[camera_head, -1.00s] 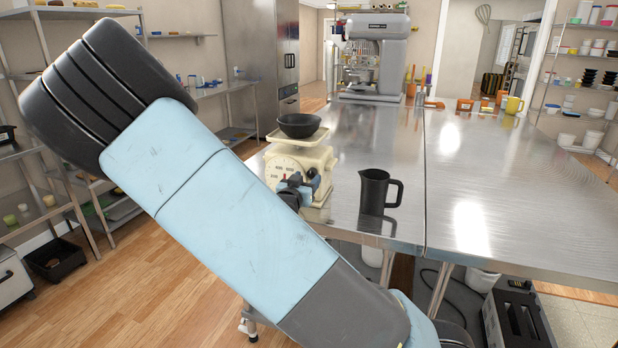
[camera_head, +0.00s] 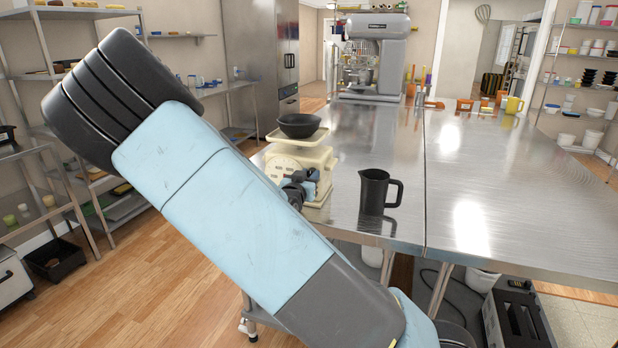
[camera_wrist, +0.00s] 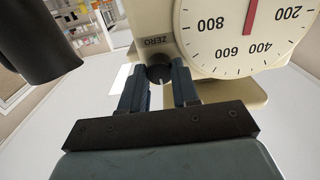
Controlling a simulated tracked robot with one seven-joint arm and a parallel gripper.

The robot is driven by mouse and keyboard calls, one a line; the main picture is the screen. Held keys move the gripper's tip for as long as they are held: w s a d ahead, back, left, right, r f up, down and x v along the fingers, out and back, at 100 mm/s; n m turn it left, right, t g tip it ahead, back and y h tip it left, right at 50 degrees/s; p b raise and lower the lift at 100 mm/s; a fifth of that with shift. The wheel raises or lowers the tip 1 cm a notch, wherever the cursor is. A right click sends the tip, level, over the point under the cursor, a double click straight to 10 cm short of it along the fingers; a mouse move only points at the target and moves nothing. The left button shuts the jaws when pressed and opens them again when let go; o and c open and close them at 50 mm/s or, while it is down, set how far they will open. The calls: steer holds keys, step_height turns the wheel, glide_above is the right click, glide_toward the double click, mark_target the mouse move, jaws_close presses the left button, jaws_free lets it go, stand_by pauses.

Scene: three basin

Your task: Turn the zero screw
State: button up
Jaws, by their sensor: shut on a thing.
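The cream kitchen scale (camera_head: 318,160) stands on the steel table near its left edge, with a black bowl (camera_head: 299,125) on its top plate. In the wrist view the scale (camera_wrist: 188,20) shows its dial (camera_wrist: 245,35) upside down, with a red pointer between the 800 and 200 marks. The black zero screw (camera_wrist: 159,74) sits beside the "ZERO" label. My gripper (camera_wrist: 160,76) has its two fingers on either side of the screw and is shut on it. In the head view my gripper (camera_head: 300,185) is at the scale's front, and my arm hides part of the dial.
A black jug (camera_head: 374,192) stands on the table just right of the scale; it also shows at the upper left of the wrist view (camera_wrist: 35,45).

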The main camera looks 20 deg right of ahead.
jaws_close()
steer(key=shift+n, duration=0.4)
steer(key=n, duration=0.4)
steer(key=shift+a+n, duration=0.1)
steer(key=shift+n, duration=0.2)
steer(key=n, duration=0.4)
steer(key=shift+f+n, duration=0.1)
steer(key=shift+n, duration=0.2)
steer(key=shift+a, duration=0.1)
steer(key=o, duration=0.7)
jaws_free()
